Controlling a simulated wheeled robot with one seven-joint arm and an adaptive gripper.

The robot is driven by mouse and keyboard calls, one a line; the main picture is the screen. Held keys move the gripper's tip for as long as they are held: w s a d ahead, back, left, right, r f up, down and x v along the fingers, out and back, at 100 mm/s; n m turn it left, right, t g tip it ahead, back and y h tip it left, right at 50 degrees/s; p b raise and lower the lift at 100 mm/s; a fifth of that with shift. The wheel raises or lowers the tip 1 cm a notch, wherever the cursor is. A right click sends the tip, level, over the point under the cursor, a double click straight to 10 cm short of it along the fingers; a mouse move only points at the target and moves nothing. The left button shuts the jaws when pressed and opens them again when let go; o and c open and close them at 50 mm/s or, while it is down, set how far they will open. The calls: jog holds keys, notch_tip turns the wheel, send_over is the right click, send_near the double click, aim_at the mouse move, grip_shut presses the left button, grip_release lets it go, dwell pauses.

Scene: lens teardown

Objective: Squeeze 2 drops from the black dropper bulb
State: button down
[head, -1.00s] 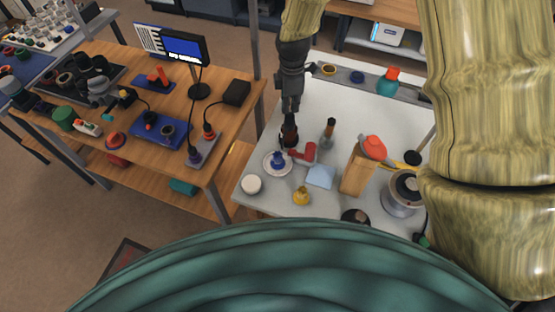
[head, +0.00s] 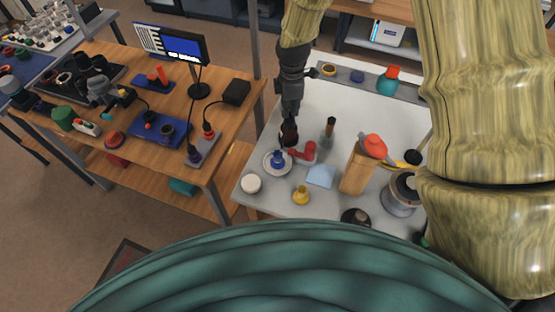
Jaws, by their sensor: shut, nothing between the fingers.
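My gripper (head: 290,112) points down over the pale table, at its back left part. Its fingers are dark and small here, and they look shut with nothing held. A dark brown-black bottle-like thing (head: 289,135) stands right under the fingertips. Its top is hidden by the gripper, so I cannot tell whether they touch. The black dropper bulb cannot be clearly made out. A slim bottle with a dark top (head: 328,132) stands upright to the right. A white dish (head: 268,167) with a blue piece (head: 278,158) on it lies just in front.
A red piece (head: 308,150) lies close to the right of the dish. A blue pad (head: 320,176), a yellow bottle (head: 301,196), a white round jar (head: 251,183) and a tall wooden block (head: 357,175) stand nearby. A wooden workbench (head: 120,165) is to the left.

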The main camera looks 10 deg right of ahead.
jog(key=shift+f, duration=0.4)
jog(key=shift+r+p, duration=0.95)
jog(key=shift+r, duration=0.45)
jog(key=shift+f+b, duration=0.6)
jog(key=shift+f, duration=0.85)
jog(key=shift+r, duration=0.1)
jog(key=shift+r+p, duration=1.05)
jog(key=shift+r, duration=0.3)
jog(key=shift+r, duration=0.1)
